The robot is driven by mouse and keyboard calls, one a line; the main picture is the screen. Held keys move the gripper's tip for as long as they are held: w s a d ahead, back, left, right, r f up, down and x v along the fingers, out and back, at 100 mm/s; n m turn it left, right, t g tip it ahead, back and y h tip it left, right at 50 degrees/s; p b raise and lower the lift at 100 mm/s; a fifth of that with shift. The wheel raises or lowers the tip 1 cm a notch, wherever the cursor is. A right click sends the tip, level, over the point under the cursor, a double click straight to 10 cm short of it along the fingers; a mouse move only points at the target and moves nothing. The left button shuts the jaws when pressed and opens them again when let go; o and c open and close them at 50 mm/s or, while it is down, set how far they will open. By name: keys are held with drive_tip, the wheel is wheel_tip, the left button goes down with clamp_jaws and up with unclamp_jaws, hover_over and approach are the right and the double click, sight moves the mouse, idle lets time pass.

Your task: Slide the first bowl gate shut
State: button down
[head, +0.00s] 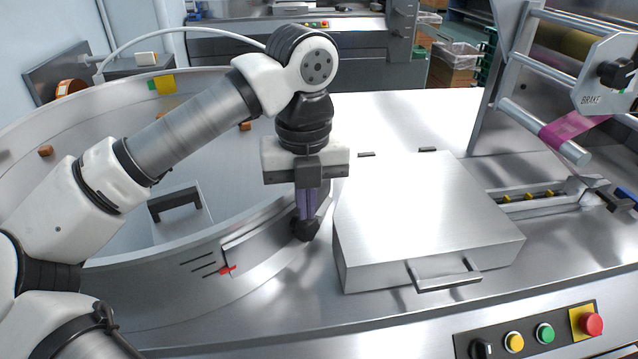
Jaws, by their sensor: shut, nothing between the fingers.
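My gripper (306,225) points down at the right side of the large round steel bowl (110,297). Its fingers are shut, with their tips at a small dark part on the bowl's outer wall; I cannot tell whether they touch it. The gate (262,240) appears to be the raised steel plate on the wall just left of the fingertips. A red pointer (228,270) sits below its left end, beside several dark marks (203,261). The gate's right end is hidden behind my gripper.
A closed steel cover (430,215) with a front handle (445,277) stands close right of my gripper. Behind it are a conveyor with yellow pieces (527,196) and a film roller stand (545,133). Buttons (545,333) line the front edge. Brown pieces (46,150) lie in the bowl.

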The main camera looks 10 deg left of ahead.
drive_tip(key=shift+r, duration=0.1)
drive_tip(key=shift+r+p, duration=0.75)
drive_tip(key=shift+r, duration=0.7)
